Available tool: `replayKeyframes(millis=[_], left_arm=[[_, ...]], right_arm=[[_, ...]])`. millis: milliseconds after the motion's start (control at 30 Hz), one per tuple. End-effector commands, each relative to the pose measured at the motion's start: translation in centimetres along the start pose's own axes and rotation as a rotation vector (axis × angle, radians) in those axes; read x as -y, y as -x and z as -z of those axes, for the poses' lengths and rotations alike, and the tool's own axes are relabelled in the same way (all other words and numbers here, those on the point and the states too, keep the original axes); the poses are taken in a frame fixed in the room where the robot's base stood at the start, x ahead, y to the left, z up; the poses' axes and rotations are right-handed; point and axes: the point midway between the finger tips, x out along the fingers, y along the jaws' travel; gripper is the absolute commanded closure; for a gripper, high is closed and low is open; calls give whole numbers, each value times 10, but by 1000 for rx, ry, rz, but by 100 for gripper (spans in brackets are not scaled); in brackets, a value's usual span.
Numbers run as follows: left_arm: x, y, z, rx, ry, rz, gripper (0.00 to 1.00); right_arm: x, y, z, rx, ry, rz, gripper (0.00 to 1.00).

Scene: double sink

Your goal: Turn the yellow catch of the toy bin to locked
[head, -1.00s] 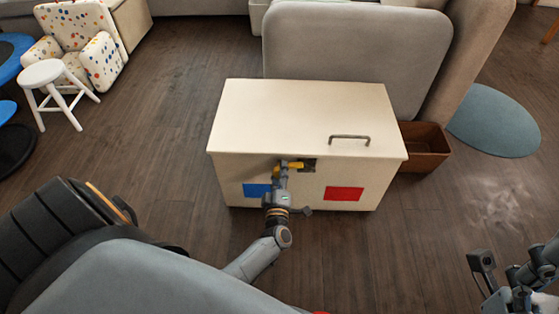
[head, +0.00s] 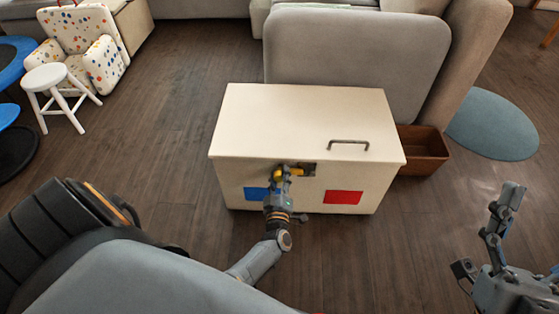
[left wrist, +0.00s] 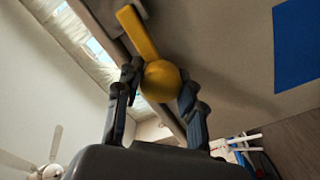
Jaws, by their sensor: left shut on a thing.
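The toy bin (head: 300,105) is a cream chest with a blue square (head: 256,194) at left and a red square (head: 343,197) at right on its front. The yellow catch (head: 296,172) sits at the front's upper edge, beside a dark plate. It points left, about level, toward the blue side. My left gripper (head: 283,176) is shut on it. In the left wrist view, the catch's round knob (left wrist: 160,80) lies between the two fingers, with its flat arm running up from it. My right gripper (head: 508,205) is off to the right, empty; its opening is unclear.
A brown open box (head: 424,165) stands right of the bin, with a grey couch (head: 355,55) behind. A white stool (head: 65,85) and a spotted armchair (head: 85,40) are at far left. The floor before the bin is clear.

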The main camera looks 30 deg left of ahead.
Motion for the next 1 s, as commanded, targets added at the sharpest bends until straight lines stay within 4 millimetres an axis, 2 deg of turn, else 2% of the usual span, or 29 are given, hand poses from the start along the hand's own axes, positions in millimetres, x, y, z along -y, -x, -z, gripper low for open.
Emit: replayKeyframes(millis=[33, 100, 133, 233, 600, 1000], left_arm=[[0, 2, -6, 17, -7, 0, 100], [0, 3, -6, 17, -8, 0, 100], [0, 3, -6, 18, -7, 0, 57], [0, 3, -6, 17, -6, 1, 39], [1, 6, -3, 9, -2, 1, 39], [0, 66, -5, 13, -4, 1, 39]], right_arm=[[0, 0, 0, 0, 0, 0, 18], [0, 0, 0, 0, 0, 0, 18], [0, 0, 0, 0, 0, 0, 18], [0, 0, 0, -1, 0, 0, 18], [0, 0, 0, -3, -1, 1, 18], [0, 0, 0, -2, 0, 0, 18]])
